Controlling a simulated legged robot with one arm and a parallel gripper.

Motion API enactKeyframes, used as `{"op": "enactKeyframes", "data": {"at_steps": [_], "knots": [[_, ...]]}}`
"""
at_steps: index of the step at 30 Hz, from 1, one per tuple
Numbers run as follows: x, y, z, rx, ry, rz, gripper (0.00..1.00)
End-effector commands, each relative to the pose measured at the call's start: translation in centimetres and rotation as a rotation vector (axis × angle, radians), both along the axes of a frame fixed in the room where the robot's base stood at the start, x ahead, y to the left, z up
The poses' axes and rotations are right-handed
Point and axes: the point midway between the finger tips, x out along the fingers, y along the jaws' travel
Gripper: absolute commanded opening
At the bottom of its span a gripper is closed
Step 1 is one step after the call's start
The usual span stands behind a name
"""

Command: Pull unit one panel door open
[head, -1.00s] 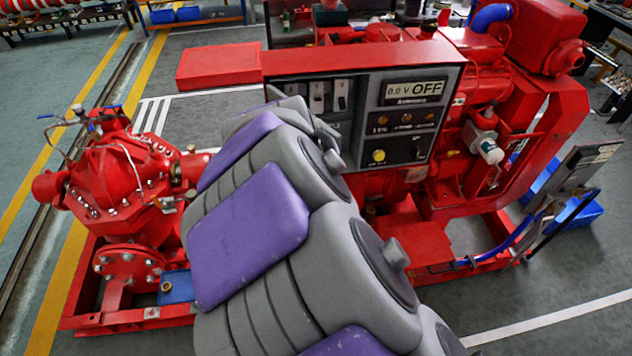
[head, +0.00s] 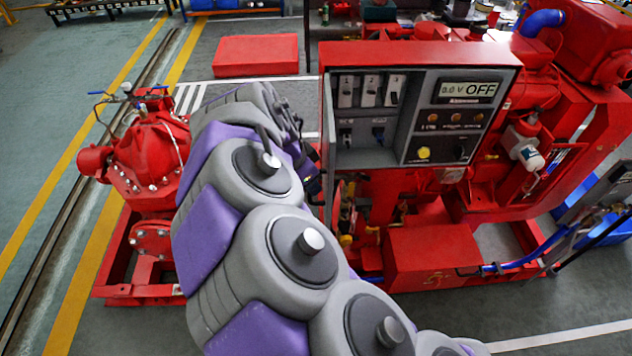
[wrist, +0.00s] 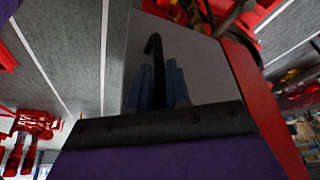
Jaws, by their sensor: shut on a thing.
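The unit one control panel (head: 420,58) is a red box with a grey face, a display reading OFF, knobs and several switches in a recess at its left. In the head view, my purple and grey arm runs up to the panel's left side, where my gripper (head: 311,170) is mostly hidden behind it. In the wrist view, a grey, shiny plate (wrist: 205,65), apparently the panel door, stands beyond the black and purple edge of my gripper. A black hooked bar (wrist: 155,70) shows in front of it. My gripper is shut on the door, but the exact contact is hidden.
A red pump (head: 145,155) stands on a frame at the left. The red engine (head: 585,60) is behind and right of the panel, and a red box (head: 435,258) sits below it. Grey floor at the left, with yellow lines, is clear.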

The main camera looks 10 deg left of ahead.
Motion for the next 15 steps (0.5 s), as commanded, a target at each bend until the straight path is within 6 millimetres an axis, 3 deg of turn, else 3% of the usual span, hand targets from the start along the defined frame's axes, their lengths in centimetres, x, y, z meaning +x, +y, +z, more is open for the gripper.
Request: {"op": "enactKeyframes", "data": {"at_steps": [11, 12, 15], "knots": [[0.26, -0.44, 0.43, 0.005, -0.010, 0.004, 0.00], [0.26, -0.48, 0.44, 0.005, -0.010, 0.004, 0.19], [0.24, -0.51, 0.40, 0.005, -0.008, 0.004, 0.29]]}}
